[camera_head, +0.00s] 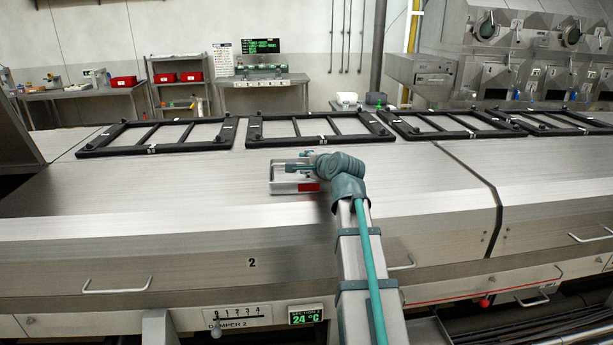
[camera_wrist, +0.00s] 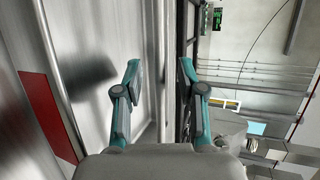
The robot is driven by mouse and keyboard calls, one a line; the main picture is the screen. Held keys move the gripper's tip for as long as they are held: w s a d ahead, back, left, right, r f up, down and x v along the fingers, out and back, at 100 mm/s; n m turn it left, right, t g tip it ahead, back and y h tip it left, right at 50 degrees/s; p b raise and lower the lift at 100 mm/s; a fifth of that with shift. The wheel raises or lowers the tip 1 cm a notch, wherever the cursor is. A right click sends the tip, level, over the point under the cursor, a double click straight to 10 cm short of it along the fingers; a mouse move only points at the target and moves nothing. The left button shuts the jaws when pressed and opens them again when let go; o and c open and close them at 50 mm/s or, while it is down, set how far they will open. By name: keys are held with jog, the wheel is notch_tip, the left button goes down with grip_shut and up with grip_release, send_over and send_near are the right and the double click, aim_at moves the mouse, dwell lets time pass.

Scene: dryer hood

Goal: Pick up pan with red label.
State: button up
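The pan (camera_head: 284,188) is a small shallow metal tray with a red label (camera_head: 309,187) on its front side. It rests on the flat steel top of the hood. My gripper (camera_head: 292,167) is low over the pan, coming in from the right, and my wrist hides the pan's right end. In the wrist view my gripper (camera_wrist: 160,69) is open, its two fingers apart with no object clearly clamped. The red label (camera_wrist: 46,115) shows at the left there. A pale metal edge lies between the fingers; I cannot tell whether they straddle the pan's rim.
Several black rectangular frames (camera_head: 190,148) lie in a row along the back of the hood top (camera_head: 150,200). The steel surface left of the pan is clear. A seam (camera_head: 475,185) crosses the hood at the right. Shelves with red bins (camera_head: 165,78) stand far behind.

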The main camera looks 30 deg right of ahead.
grip_shut()
jog(key=shift+r, duration=0.1)
dwell(0.3)
